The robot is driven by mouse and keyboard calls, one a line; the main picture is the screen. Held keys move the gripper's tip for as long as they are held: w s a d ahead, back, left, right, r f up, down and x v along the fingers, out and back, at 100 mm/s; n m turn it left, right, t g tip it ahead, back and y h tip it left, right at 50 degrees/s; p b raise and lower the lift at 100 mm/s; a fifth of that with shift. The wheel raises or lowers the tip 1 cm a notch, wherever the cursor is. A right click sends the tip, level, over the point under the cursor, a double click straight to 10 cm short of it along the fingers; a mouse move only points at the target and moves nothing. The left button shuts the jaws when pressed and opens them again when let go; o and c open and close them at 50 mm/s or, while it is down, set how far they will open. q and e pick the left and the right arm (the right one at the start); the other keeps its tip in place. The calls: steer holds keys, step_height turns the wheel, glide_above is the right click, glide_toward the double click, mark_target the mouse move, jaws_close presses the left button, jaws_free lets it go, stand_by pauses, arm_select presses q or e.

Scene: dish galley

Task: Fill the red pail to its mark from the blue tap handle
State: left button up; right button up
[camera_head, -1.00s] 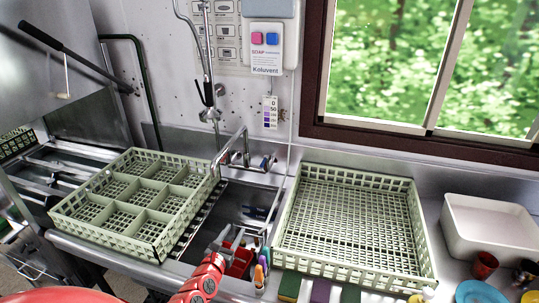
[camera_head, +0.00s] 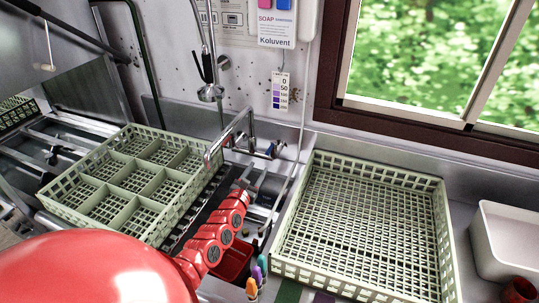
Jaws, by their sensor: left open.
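The red pail (camera_head: 232,262) sits low in the sink, partly hidden behind my red left arm. Its mark and any water in it cannot be made out. The chrome tap (camera_head: 233,130) stands at the back of the sink, with its spout reaching forward and left. The blue tap handle (camera_head: 271,150) is at its right side. My left gripper (camera_head: 254,180) is open over the sink, in front of and below the blue handle and apart from it. Its fingers are small and hard to make out. My right gripper is out of view.
A compartmented green rack (camera_head: 160,228) lies left of the sink. A large empty green rack (camera_head: 362,286) lies right of it. Coloured markers or brushes (camera_head: 256,275) stand at the sink's front edge. A white tub (camera_head: 508,235) is at the far right.

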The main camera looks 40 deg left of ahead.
mark_target(269, 149)
arm_select(q)
steer(key=b+x, duration=0.6)
steer(key=x, duration=0.3)
steer(key=shift+w+a+f, duration=0.1)
steer(key=shift+w+a, duration=0.05)
steer(key=shift+w, duration=0.25)
steer(key=shift+w+a+b, duration=0.2)
steer(key=shift+w+b, duration=0.25)
steer(key=shift+w, duration=0.55)
jaws_close()
stand_by(0.4)
